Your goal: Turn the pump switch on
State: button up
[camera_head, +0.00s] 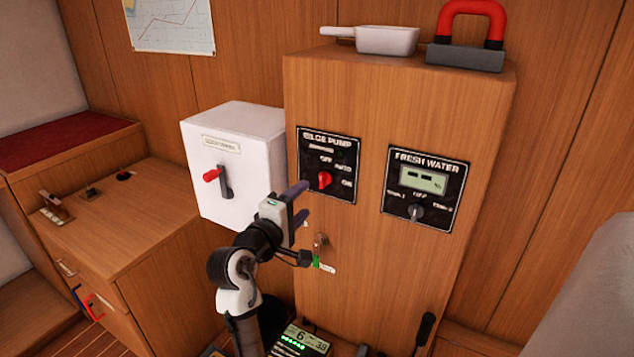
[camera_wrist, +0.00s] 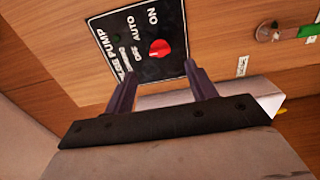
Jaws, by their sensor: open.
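The bilge pump panel (camera_head: 341,150) is a black plate on the front of the wooden cabinet, marked OFF, AUTO and ON. Its red knob (camera_head: 324,180) is the pump switch, at the panel's lower middle; I cannot tell exactly which mark it points to. In the wrist view the red knob (camera_wrist: 160,48) lies beyond the fingertips. My gripper (camera_head: 303,203) is open and empty, just below and left of the knob in the head view and apart from it. In the wrist view its two dark fingers (camera_wrist: 163,80) stand spread, with the knob's direction between them.
A white box (camera_head: 245,130) with a red-tipped lever stands left of the panel. The fresh water panel (camera_head: 424,190) is to the right. A key with a green tag (camera_head: 317,262) hangs below. A scoop (camera_head: 385,40) and a red-handled object (camera_head: 470,35) sit on top.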

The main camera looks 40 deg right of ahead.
aim_at(321, 182)
jog(key=p+x, duration=0.1)
jog(key=x, duration=0.7)
jog(key=shift+w+p, duration=0.1)
jog(key=shift+p, duration=0.25)
jog(key=shift+c, duration=0.2)
jog(key=c, duration=0.9)
